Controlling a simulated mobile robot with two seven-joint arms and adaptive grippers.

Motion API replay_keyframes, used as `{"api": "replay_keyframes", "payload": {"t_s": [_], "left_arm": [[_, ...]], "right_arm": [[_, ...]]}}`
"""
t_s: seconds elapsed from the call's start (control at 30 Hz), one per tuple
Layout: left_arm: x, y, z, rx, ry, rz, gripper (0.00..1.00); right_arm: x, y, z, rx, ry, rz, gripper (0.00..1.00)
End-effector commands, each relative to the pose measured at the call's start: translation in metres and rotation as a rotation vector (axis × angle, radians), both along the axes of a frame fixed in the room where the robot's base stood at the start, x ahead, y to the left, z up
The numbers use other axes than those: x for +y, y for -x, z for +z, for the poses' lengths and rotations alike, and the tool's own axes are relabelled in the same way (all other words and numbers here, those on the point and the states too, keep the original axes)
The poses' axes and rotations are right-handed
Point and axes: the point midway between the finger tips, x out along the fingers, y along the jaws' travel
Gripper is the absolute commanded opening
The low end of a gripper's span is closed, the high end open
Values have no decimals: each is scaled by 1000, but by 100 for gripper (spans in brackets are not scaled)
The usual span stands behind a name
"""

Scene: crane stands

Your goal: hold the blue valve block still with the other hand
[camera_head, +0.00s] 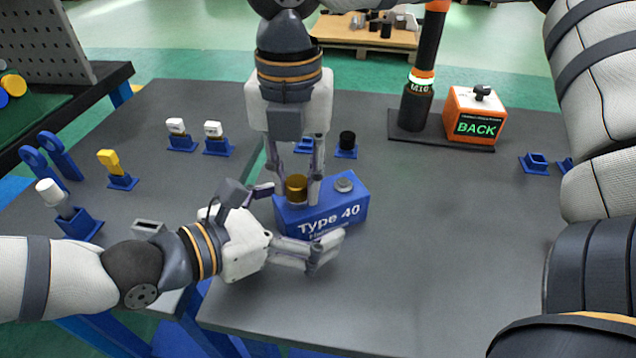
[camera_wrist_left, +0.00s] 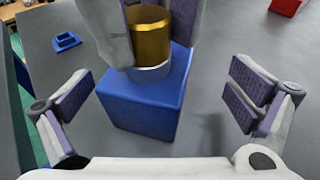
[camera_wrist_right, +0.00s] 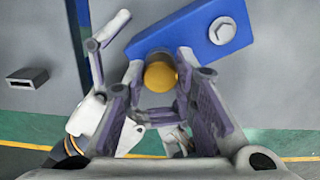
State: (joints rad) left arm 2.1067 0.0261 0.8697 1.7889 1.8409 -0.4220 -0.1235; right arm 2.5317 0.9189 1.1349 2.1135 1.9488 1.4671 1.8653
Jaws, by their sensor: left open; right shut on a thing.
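The blue valve block (camera_head: 345,208), marked "Type 40", sits on the grey table. A brass cylinder (camera_head: 296,187) stands upright at its left end and a grey hex bolt (camera_head: 344,184) at its right. My right gripper (camera_head: 298,184) comes from above and is shut on the brass cylinder; the cylinder also shows in the right wrist view (camera_wrist_right: 160,76). My left gripper (camera_head: 297,219) is open at the block's left end. In the left wrist view the block (camera_wrist_left: 142,108) lies between the spread fingers, with gaps on both sides.
An orange box marked "BACK" (camera_head: 474,116) and a dark post (camera_head: 416,108) stand on a plate at the back right. Small blue holders (camera_head: 346,153) stand behind the block, more on the left table. A grey rectangular socket (camera_head: 148,228) lies left. The front right table is clear.

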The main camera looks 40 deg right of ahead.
Motion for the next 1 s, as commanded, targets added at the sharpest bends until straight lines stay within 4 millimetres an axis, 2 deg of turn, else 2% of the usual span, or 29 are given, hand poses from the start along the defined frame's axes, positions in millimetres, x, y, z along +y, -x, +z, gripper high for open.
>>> {"api": "replay_keyframes", "payload": {"t_s": [0.1, 0.2, 0.5, 0.77, 0.8, 1.0], "left_arm": [[-14, 1, -4, 0, 1, -2, 100], [-20, 1, -6, -1, 1, -1, 100], [-23, 0, -7, -1, 0, -1, 100], [-23, 1, -7, 0, 0, -2, 41], [-23, 1, -7, 0, 0, -3, 38], [-24, 4, -7, 1, 1, -8, 37]], "right_arm": [[0, 0, 0, 0, 0, 0, 0], [0, 0, 0, 0, 0, 0, 0], [0, 0, 0, 0, 0, 0, 0], [0, 0, 0, -2, -1, 0, 0], [0, -1, 0, -2, -1, 0, 0], [1, -1, 1, -6, -6, 0, 0]]}}
